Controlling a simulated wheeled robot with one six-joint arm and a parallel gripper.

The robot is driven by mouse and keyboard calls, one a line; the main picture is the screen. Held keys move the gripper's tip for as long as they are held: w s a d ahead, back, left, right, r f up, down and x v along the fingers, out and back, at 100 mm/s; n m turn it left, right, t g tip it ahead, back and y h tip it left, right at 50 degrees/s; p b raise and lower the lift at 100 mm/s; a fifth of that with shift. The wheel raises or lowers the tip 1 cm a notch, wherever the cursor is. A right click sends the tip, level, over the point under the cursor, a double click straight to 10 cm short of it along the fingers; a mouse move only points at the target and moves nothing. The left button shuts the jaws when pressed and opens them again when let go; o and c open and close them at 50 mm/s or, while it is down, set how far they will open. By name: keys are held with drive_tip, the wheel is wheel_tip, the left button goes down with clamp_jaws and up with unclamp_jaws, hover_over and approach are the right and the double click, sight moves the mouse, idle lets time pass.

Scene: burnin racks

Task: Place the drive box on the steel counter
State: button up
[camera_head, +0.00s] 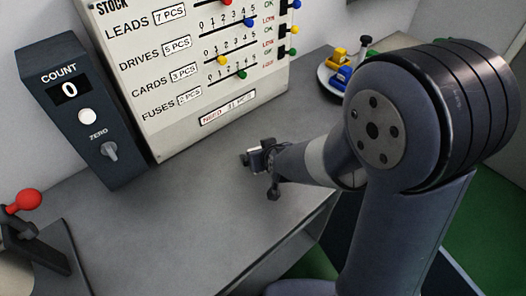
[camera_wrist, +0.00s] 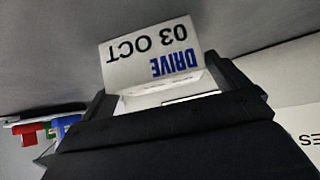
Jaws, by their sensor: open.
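The drive box (camera_wrist: 152,55) is white, with an upside-down label reading DRIVE and 03 OCT in the wrist view. It sits between the two dark fingers of my gripper (camera_wrist: 168,92), which are open around it. In the head view my gripper (camera_head: 259,160) is low over the steel counter (camera_head: 200,215), in front of the stock board, and mostly hides the box. The box looks to be at the counter surface, but its underside is hidden, so contact is hard to tell.
The stock board (camera_head: 185,70) with sliders stands at the back of the counter. A dark COUNT unit (camera_head: 85,115) is left of it. A red-knobbed lever (camera_head: 28,202) is at the far left. A round dish (camera_head: 328,80) with yellow and blue pieces is at the back right.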

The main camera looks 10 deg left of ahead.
drive_tip(key=p+v, duration=0.4)
drive_tip(key=v, duration=0.7)
drive_tip(key=shift+f, duration=0.15)
